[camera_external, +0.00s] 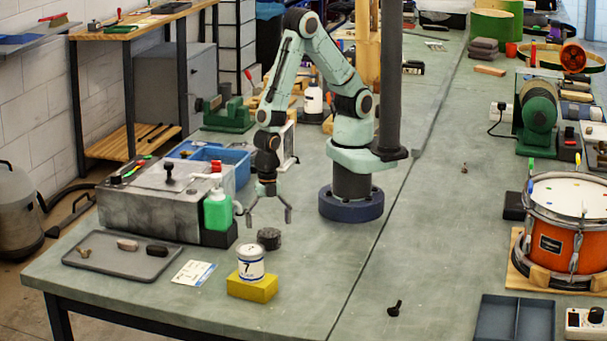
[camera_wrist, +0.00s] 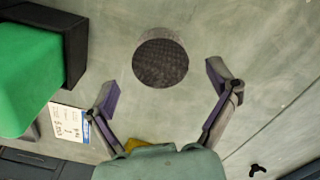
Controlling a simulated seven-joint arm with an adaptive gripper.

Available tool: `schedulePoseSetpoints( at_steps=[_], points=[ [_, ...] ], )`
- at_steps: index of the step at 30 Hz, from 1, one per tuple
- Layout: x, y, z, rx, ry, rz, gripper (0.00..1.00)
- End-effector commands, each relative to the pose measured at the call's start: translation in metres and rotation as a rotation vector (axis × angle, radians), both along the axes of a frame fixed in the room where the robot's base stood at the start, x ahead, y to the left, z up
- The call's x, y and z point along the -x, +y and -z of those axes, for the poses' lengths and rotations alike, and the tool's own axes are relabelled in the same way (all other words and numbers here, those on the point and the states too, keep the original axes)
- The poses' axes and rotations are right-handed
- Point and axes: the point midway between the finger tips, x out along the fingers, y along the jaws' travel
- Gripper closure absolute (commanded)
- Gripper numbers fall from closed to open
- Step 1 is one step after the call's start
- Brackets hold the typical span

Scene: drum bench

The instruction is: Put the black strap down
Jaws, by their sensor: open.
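The black strap (camera_external: 269,238) appears as a short, round dark roll on the green bench top, just below my gripper (camera_external: 269,214). In the wrist view the strap (camera_wrist: 160,63) is a dark woven-looking disc, a little beyond the space between my fingertips (camera_wrist: 164,86). My gripper points down with its fingers spread wide. It is open and empty, above the bench, and the fingers look apart from the strap.
A green bottle (camera_external: 218,210) stands left of the strap by a grey metal box (camera_external: 150,208). In front are a white tin (camera_external: 251,263) on a yellow block (camera_external: 252,287) and a printed card (camera_external: 194,272). The bench right of the strap is clear.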

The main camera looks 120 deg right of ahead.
Motion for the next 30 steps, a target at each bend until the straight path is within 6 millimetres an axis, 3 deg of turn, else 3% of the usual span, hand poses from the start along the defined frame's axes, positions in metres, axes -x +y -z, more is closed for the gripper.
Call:
schedulePoseSetpoints(
  at_steps=[3, 9, 20, 23, 27, 30],
  points=[
    [-0.001, 0.001, -0.030, -0.004, -0.008, 0.000, 0.13],
    [-0.001, 0.000, -0.071, -0.002, -0.005, 0.000, 0.13],
    [0.005, -0.005, -0.102, -0.008, -0.002, 0.065, 0.13],
    [0.021, -0.018, -0.130, -0.030, 0.001, 0.261, 0.13],
    [0.065, -0.041, -0.174, -0.058, 0.021, 0.661, 0.13],
    [0.099, -0.053, -0.194, -0.064, 0.035, 0.923, 0.13]
  ],
)
